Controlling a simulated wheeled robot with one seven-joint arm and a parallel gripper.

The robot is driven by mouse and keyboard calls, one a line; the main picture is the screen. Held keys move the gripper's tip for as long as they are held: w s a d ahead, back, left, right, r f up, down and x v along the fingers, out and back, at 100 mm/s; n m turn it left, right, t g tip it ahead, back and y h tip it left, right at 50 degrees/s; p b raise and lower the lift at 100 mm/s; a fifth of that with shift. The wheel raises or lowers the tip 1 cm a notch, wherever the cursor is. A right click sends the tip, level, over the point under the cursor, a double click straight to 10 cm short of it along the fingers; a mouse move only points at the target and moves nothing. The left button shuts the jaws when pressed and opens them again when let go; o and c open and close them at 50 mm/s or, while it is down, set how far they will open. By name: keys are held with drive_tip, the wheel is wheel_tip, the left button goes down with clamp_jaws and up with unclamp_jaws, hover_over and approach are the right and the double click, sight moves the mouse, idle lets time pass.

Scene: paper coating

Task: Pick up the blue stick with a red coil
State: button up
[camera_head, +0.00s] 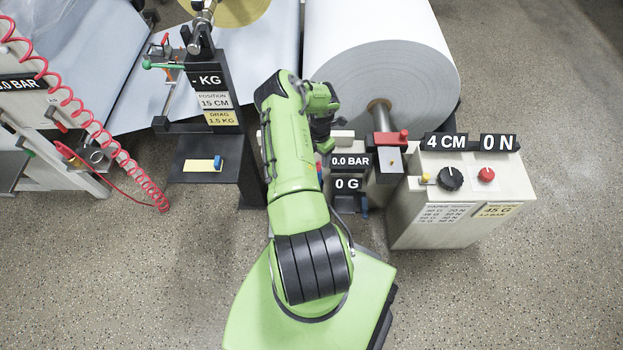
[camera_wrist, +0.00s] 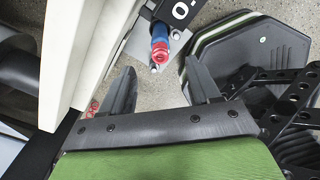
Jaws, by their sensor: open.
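The blue stick with a red coil (camera_wrist: 160,45) shows in the wrist view, with its blue body behind and its red ringed end towards me. It sits at a metal bracket beside a black sign with a white 0. I cannot tell the remaining gap.
A cream machine wall (camera_wrist: 85,55) stands close left of my fingers. The large paper roll (camera_head: 380,65) is behind, and a control box (camera_head: 455,210) with knobs stands right. A black shelf (camera_head: 190,145) stands left, with a red coiled hose (camera_head: 110,150) farther left. Floor is clear right.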

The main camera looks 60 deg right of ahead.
wheel_tip(320, 180, down, 6)
drive_tip(key=shift+w+f+b, duration=0.1)
drive_tip(key=shift+b, duration=0.75)
wheel_tip(320, 180, down, 6)
drive_tip(key=b, duration=0.2)
drive_tip(key=shift+r+b, duration=0.2)
drive_tip(key=shift+b, duration=0.1)
drive_tip(key=shift+r, duration=0.1)
drive_tip(key=c, duration=1.1)
